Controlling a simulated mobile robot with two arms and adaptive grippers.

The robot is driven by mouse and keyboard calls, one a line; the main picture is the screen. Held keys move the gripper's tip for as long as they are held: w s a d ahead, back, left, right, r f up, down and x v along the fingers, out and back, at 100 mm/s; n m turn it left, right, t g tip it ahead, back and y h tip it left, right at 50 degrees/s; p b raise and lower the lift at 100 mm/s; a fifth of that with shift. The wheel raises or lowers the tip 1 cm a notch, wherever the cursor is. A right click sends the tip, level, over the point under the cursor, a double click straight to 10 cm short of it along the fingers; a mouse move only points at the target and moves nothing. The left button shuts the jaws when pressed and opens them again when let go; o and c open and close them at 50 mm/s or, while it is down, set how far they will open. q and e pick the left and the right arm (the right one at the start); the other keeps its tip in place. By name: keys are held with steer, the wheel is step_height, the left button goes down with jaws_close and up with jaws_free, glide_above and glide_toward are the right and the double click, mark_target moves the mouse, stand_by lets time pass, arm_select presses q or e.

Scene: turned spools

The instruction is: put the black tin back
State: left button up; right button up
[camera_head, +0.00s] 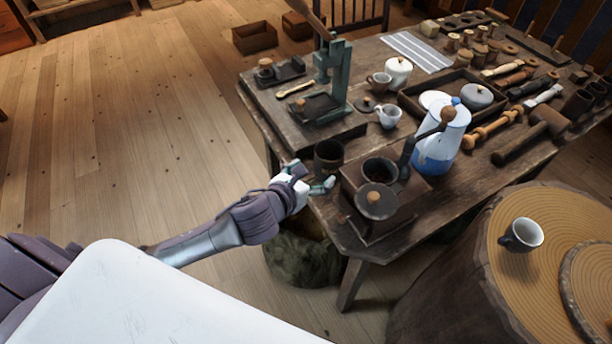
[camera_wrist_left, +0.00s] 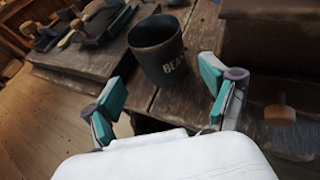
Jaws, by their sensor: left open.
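The black tin (camera_head: 328,157) stands upright on the near edge of the wooden table (camera_head: 322,207), left of the coffee grinder. In the left wrist view the tin (camera_wrist_left: 158,52) is open-topped with pale lettering on its side, partly cut off as "BEA". My left gripper (camera_head: 312,184) is just in front of the tin. In the left wrist view its fingers (camera_wrist_left: 165,95) are spread with nothing between them, and the tin is ahead of them, apart. My right gripper is not in view.
A wooden coffee grinder (camera_head: 376,202) stands close right of the tin. A blue and white pot (camera_head: 440,140) stands behind it. A green press (camera_head: 335,75) is at the back left. A stump (camera_head: 505,262) with a grey cup (camera_head: 521,235) is at the right.

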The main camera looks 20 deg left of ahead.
arm_select(q)
steer(key=shift+v, duration=1.45)
